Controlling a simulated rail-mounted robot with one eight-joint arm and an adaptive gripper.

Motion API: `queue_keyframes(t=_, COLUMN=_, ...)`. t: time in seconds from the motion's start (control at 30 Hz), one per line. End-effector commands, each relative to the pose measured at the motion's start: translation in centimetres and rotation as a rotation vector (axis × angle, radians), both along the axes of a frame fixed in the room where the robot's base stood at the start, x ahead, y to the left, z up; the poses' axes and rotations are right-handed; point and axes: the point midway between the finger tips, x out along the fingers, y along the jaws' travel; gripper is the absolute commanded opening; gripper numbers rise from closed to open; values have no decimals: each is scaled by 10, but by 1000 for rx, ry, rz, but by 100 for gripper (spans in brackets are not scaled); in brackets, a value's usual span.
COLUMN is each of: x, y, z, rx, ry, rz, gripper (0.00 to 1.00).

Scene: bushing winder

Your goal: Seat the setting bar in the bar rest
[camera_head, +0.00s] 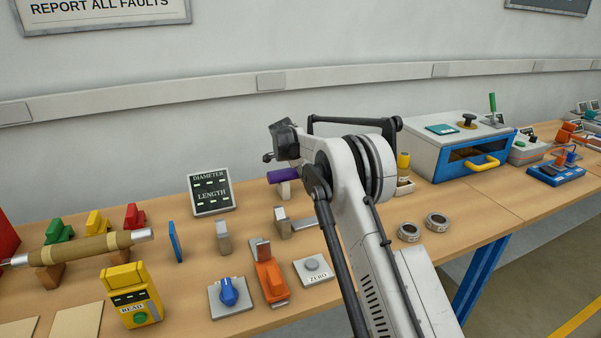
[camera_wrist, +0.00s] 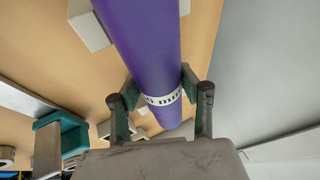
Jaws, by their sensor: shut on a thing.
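The purple setting bar (camera_wrist: 140,40) is between my gripper's two fingers (camera_wrist: 160,98) in the wrist view, shut on it at a white band with black lettering. In the head view one end of the purple bar (camera_head: 282,177) shows left of my arm; the arm hides the rest of it and my fingers. A pale block (camera_head: 284,189), which looks like part of the bar rest, stands just below that end. In the wrist view a pale block (camera_wrist: 88,26) lies close beside the bar. I cannot tell whether bar and blocks touch.
Left of my arm stand a DIAMETER/LENGTH display (camera_head: 210,191), a caliper-like gauge (camera_head: 293,222), an orange device (camera_head: 270,278) and a ZERO button (camera_head: 312,268). Two metal rings (camera_head: 409,232) and a blue-fronted box (camera_head: 460,148) are to the right. The wall is behind the bench.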

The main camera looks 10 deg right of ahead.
Motion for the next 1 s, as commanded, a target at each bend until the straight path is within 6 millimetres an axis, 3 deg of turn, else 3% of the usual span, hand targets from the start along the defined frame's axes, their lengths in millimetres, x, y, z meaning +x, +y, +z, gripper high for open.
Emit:
queue_keyframes(t=0.3, x=0, y=0, z=-4, rx=0, ry=0, rz=0, gripper=0)
queue_keyframes(t=0.33, x=0, y=0, z=-3, rx=0, ry=0, rz=0, gripper=41)
queue_keyframes(t=0.47, x=0, y=0, z=-3, rx=0, ry=0, rz=0, gripper=58)
queue_keyframes(t=0.77, x=0, y=1, z=-3, rx=0, ry=0, rz=0, gripper=59)
queue_keyframes(t=1.0, x=-11, y=9, z=20, rx=0, ry=0, rz=1, gripper=59)
